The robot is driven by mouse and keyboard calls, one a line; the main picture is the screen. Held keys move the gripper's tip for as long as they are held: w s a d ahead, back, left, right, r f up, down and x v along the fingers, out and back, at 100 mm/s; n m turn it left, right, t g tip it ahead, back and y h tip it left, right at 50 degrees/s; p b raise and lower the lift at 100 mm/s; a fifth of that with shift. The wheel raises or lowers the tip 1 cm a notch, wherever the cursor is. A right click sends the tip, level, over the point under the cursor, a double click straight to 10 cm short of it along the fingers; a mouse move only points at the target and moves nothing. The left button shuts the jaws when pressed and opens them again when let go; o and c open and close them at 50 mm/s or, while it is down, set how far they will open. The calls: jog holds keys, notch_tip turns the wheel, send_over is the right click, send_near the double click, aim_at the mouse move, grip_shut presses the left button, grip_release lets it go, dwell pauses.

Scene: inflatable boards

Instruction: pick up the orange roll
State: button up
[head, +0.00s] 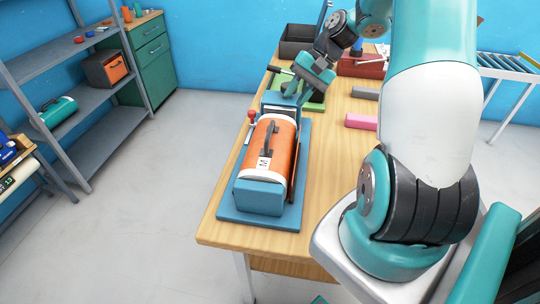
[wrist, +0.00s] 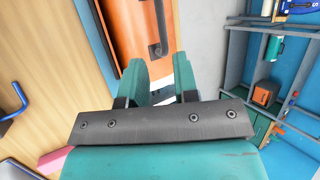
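The orange roll (head: 274,144) lies lengthwise in a blue cradle (head: 229,214) near the left edge of the wooden table. It has a dark handle on top, white bands and a white label with a letter on it. In the wrist view the orange roll (wrist: 132,28) is beyond the fingertips, with its handle at the upper middle. My gripper (head: 294,93) is above the far end of the cradle in the head view. In the wrist view my gripper (wrist: 162,82) has its two teal fingers apart, with nothing seen held between them.
A pink block (head: 361,122), a grey block (head: 365,93), a green tray (head: 314,106) and a red box (head: 362,66) are on the table right of and behind the cradle. A red-knobbed lever (head: 251,117) stands beside the roll. Grey shelves (head: 95,100) are at left.

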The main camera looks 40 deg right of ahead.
aim_at(271, 129)
jog(key=x, duration=0.6)
jog(key=shift+p, duration=0.35)
jog(key=x, duration=0.2)
jog(key=p+x, duration=0.1)
jog(key=x, duration=0.2)
jog(key=shift+w+d+f+p, duration=0.15)
jog(key=shift+w+p, duration=0.1)
jog(key=shift+p, duration=0.05)
grip_shut()
dwell(0.5)
